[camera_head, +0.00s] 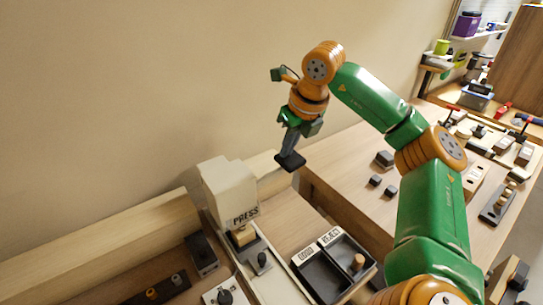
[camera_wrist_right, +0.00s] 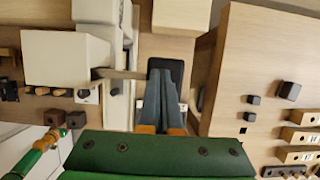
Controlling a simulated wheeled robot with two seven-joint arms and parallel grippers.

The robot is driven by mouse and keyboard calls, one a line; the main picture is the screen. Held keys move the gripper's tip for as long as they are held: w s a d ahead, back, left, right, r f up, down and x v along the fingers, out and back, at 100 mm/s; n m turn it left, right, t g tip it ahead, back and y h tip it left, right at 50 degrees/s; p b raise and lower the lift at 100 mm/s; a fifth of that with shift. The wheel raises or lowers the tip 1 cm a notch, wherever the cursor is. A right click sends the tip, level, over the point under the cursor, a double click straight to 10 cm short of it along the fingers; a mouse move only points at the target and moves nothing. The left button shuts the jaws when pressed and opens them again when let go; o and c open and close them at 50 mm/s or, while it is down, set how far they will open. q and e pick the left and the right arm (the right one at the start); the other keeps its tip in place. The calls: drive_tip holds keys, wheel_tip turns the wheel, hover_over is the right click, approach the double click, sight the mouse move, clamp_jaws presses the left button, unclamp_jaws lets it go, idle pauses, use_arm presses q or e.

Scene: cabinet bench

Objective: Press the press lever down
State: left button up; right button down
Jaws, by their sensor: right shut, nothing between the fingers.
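The white press (camera_head: 228,190), marked PRESS, stands on the bench left of my right gripper. In the right wrist view its pale body (camera_wrist_right: 68,58) is at the upper left. A thin bar runs right from it to a flat black pad (camera_wrist_right: 178,68), which looks like the lever's end. My right gripper (camera_head: 291,152) points down, with the dark pad (camera_head: 290,163) at its fingertips. In the right wrist view the shut fingers (camera_wrist_right: 164,75) overlap the pad. I cannot tell whether they touch it. My left gripper is not in view.
A two-part black tray marked GOOD and REJECT (camera_head: 322,275) holds a wooden peg (camera_head: 358,261) in its REJECT side. Small dark blocks (camera_head: 385,158) lie on the right table. Dark knobs and switches stand in front of the press. A plain wall is behind.

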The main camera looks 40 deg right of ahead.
sight(289, 158)
drive_tip(key=shift+f, duration=0.1)
drive_tip(key=shift+d+f+b, duration=0.25)
drive_tip(key=shift+f+b, duration=0.6)
drive_tip(key=shift+f, duration=0.1)
drive_tip(key=shift+s+f+b, duration=0.1)
drive_tip(key=shift+f+b, duration=0.3)
drive_tip(key=shift+f, duration=0.05)
wheel_tip(289, 158, up, 11)
drive_tip(key=a+p, duration=0.2)
drive_tip(key=p, duration=0.8)
drive_tip(key=shift+w, duration=0.2)
drive_tip(key=shift+f, duration=0.1)
drive_tip(key=shift+d, duration=0.1)
